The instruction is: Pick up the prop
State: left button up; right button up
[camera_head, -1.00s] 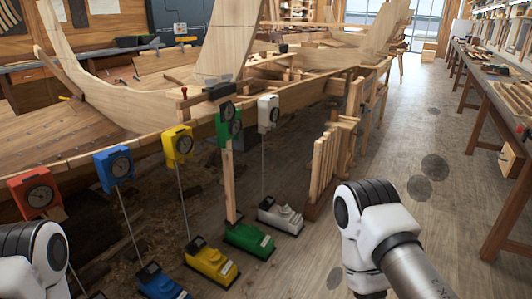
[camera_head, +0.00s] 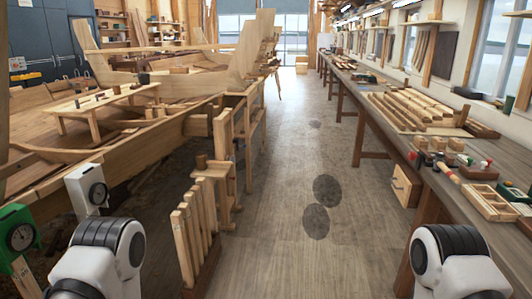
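No single prop is marked out in view. Several upright pale wooden bars (camera_head: 186,241), which may be props, stand side by side in a low wooden rack (camera_head: 208,268) at the lower middle left, beside the hull. I cannot tell whether one of them is the task's prop. White links of my two arms show at the bottom left and bottom right. Neither of my grippers is in the frame.
The wooden hull (camera_head: 130,155) fills the left, with a white dial gauge (camera_head: 87,190) and a green dial gauge (camera_head: 18,238) at its near side. A long workbench (camera_head: 450,192) with tools and timber runs along the right. The floor aisle (camera_head: 290,180) between is clear.

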aim_at(188, 197)
jog(key=i+u, duration=0.25)
jog(key=i, duration=0.2)
jog(key=i+l+u, duration=0.25)
jog(key=i, duration=0.2)
jog(key=i+l+u, duration=0.25)
jog(key=i, duration=0.2)
jog(key=i+l+u, duration=1.1)
jog(key=l, duration=0.2)
jog(key=i+l+u, duration=0.1)
jog(key=l+u, duration=0.2)
jog(key=l, duration=0.15)
